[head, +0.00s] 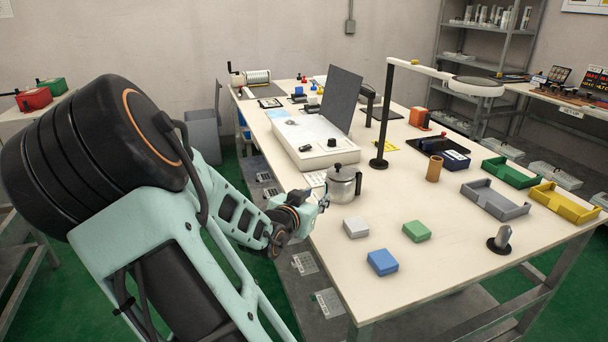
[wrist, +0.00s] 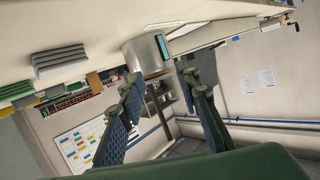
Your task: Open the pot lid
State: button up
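A silver metal pot (head: 343,186) with a black side handle (head: 358,183) stands upright near the left edge of the white table. Its lid (head: 340,174) sits on top and has a black knob (head: 338,166). My gripper (head: 322,202) is just left of the pot, near the table edge. In the wrist view, which is tilted and nearly upside down, my gripper (wrist: 158,73) has its two fingers spread with nothing held between them. The pot (wrist: 146,53) shows beyond the fingertips. Contact with the pot cannot be made out, and the knob is not clear there.
A white case with a raised dark panel (head: 344,97) is behind the pot. A lamp (head: 386,110) stands farther right. Grey, green and blue boxes (head: 382,262) lie in front, and a brown cup (head: 433,168) stands right. The table (head: 330,262) is clear toward its front left.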

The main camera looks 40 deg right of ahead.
aim_at(337, 166)
jog(key=w+d+r+h+b, duration=0.1)
jog(key=w+d, duration=0.1)
jog(key=d, duration=0.2)
jog(key=w+d+r+h+b, duration=0.1)
jog(key=d, duration=0.3)
jog(key=w+d+r+t+h+b, duration=0.1)
jog(key=w+d+b, duration=0.1)
jog(key=d, duration=0.2)
jog(key=shift+w+d+n, duration=0.3)
jog(key=shift+d, duration=0.1)
grip_shut()
